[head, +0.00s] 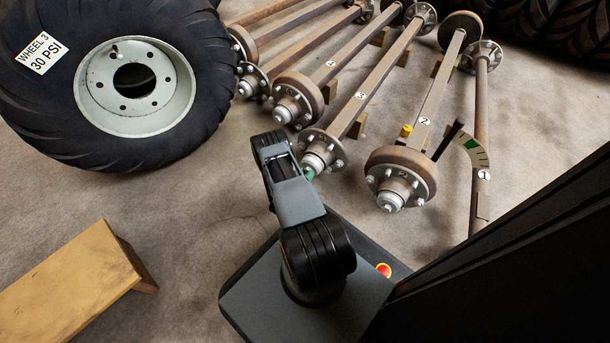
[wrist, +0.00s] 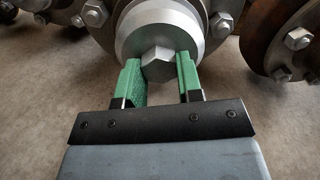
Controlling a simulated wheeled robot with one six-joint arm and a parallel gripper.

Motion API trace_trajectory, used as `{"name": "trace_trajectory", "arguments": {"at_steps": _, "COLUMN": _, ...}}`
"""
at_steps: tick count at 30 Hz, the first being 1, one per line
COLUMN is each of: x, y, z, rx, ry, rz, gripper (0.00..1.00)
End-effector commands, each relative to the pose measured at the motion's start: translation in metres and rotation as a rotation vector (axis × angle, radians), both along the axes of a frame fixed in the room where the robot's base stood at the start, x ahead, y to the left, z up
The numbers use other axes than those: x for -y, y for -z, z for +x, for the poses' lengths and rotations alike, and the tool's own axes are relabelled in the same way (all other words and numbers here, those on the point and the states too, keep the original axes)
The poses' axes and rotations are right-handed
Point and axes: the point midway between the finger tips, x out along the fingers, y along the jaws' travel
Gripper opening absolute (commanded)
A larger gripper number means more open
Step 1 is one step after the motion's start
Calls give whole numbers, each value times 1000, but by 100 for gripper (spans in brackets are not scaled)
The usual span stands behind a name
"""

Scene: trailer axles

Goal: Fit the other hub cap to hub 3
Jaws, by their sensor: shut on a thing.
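Hub 3 (head: 335,150) is the flanged, studded end of the axle marked 3 (head: 385,72). My gripper (head: 309,174) is at its near end, with green finger pads. In the wrist view my gripper (wrist: 161,80) is shut on the hex end of a silver hub cap (wrist: 185,25), one pad on each side of the hex. The cap is in line with the hub, at its face; whether it is fully seated I cannot tell. Hub 2 (head: 402,172) and hub 4 (head: 302,95) show light grey ends.
A large tyre on a pale rim labelled WHEEL 3, 30 PSI (head: 40,53) lies at the left. A wooden bench (head: 70,285) stands at the lower left. Axle 1 (head: 481,140) is at the right, by a green-marked gauge (head: 472,146). Bare floor (head: 190,200) lies between the tyre and bench.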

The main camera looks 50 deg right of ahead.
Motion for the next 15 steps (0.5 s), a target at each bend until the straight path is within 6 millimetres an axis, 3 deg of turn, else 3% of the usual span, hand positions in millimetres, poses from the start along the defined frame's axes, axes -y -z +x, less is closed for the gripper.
{"name": "trace_trajectory", "arguments": {"at_steps": 5, "x": 1, "y": 0, "z": 1, "rx": 1, "ry": 0, "rz": -1, "gripper": 6}}
{"name": "trace_trajectory", "arguments": {"at_steps": 6, "x": 1, "y": 0, "z": 1, "rx": 1, "ry": 0, "rz": -1, "gripper": 37}}
{"name": "trace_trajectory", "arguments": {"at_steps": 15, "x": 1, "y": 0, "z": 0, "rx": 1, "ry": 0, "rz": -1, "gripper": 63}}
